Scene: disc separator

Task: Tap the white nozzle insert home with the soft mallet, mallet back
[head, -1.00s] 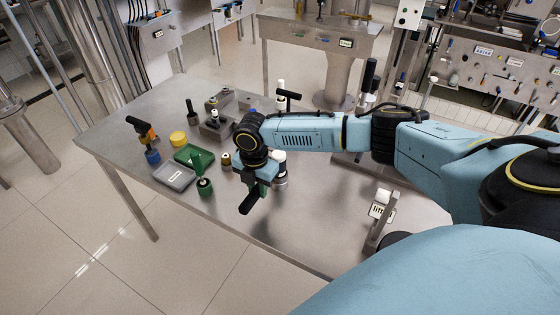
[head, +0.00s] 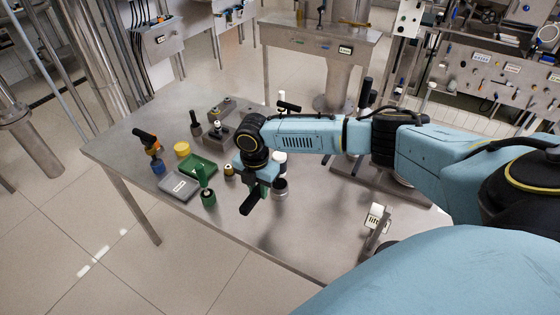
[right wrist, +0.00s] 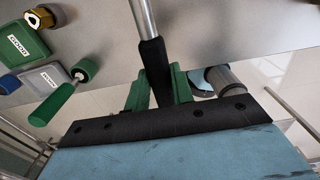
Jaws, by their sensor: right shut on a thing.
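My right gripper (head: 258,187) is over the front part of the steel table (head: 310,215). In the right wrist view its green fingers (right wrist: 157,88) are shut on the black grip of a tool (right wrist: 154,62), which I take to be the soft mallet. A bare metal shaft runs up out of that view, so the tool's head is not seen. In the head view the black handle (head: 253,202) sticks out below the gripper. A small white piece (head: 218,124) tops a fixture on a grey block; I cannot tell if it is the nozzle insert. My left gripper is not in view.
The table's front middle is clear.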

